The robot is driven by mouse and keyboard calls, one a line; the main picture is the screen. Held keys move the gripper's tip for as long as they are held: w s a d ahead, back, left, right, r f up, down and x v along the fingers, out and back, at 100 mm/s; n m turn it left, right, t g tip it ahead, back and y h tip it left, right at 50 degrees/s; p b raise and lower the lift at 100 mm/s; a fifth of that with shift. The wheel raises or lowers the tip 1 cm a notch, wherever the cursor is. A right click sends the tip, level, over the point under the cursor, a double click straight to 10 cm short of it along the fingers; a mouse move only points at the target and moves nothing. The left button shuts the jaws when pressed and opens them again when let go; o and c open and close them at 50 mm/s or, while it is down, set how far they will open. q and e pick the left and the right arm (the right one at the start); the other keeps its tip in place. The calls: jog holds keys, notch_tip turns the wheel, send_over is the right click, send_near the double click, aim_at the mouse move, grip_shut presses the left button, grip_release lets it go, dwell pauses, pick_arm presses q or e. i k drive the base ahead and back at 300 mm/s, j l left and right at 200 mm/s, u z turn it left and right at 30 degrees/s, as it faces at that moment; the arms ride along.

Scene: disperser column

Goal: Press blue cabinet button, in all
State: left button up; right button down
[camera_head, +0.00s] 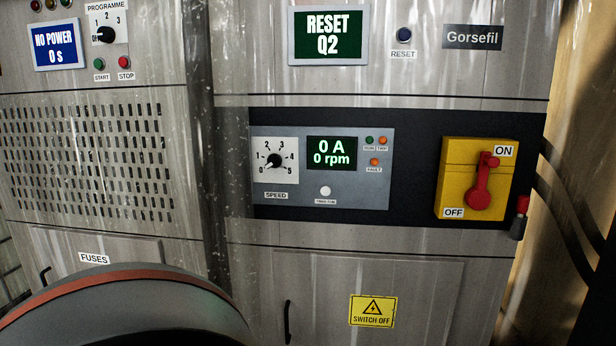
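A dark blue button (404,35) labelled RESET sits on the upper right part of the grey metal cabinet (480,80). To its left a green display (328,35) reads RESET Q2. No other blue button shows in this view; a blue display (55,45) at the upper left reads NO POWER 0 s. Neither of my gripper's fingertips can be made out. A large dark rounded shape with an orange band fills the bottom left and hides part of the lower cabinet.
A red rotary switch (484,184) on a yellow plate points up toward ON. A speed panel (370,190) reads 0 A, 0 rpm. Small START (99,64) and STOP (124,62) buttons sit at the upper left. A cable hangs at the right edge.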

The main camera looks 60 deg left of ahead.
aim_at(404, 35)
jog(key=k+j+u, duration=0.15)
jog(key=j, duration=0.15)
jog(key=j+u, duration=0.2)
jog(key=k+j+u, duration=0.15)
jog(key=j, duration=0.25)
jog(key=k+j, duration=0.1)
jog(key=j, duration=0.5)
jog(key=k+j+u, duration=0.15)
jog(key=j, duration=1.1)
